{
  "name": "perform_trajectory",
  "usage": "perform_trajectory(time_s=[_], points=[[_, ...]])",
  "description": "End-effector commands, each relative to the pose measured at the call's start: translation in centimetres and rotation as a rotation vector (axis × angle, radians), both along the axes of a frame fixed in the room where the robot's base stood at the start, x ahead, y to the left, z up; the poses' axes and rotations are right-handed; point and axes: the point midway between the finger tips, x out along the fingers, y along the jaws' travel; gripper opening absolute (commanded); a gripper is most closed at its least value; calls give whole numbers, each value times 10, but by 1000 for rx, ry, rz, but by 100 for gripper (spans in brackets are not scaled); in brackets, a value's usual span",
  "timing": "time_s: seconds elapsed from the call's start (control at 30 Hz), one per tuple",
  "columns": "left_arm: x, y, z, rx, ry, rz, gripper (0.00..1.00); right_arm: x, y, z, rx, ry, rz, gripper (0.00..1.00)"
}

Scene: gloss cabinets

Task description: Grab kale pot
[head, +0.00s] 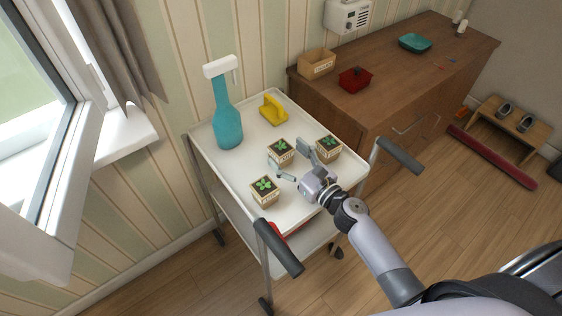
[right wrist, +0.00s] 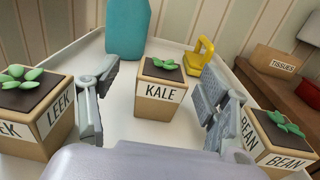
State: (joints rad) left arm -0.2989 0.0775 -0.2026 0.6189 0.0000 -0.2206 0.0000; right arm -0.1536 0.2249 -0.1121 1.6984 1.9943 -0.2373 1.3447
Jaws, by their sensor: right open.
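The kale pot (right wrist: 160,92), a small tan box with dark soil, a green sprout and a KALE label, stands upright on the white cart in the right wrist view. In the head view it is the middle pot (head: 281,152), at the back of the group. My right gripper (head: 294,163) is open, and its fingers (right wrist: 158,100) show on either side of the kale pot, with gaps between. The leek pot (right wrist: 38,108) is left of the gripper and the bean pot (right wrist: 277,140) is right of it. My left gripper is not in view.
The white cart (head: 222,165) also holds a teal spray bottle (head: 227,115) and a yellow-handled tool (head: 272,108) behind the pots. The leek pot (head: 265,191) and bean pot (head: 328,149) stand close to the gripper. A wooden cabinet (head: 385,95) stands to the right.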

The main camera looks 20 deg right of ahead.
Motion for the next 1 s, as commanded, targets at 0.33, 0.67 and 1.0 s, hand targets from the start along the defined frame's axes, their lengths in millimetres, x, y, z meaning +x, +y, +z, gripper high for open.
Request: perform_trajectory(time_s=[0.33, 0.67, 1.0], points=[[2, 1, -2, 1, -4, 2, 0, 26, 9, -5, 2, -2, 0, 70], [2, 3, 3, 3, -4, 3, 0, 68, 21, -5, 2, 0, -1, 70], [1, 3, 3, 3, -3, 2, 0, 72, 22, -6, 0, 0, 0, 67]])
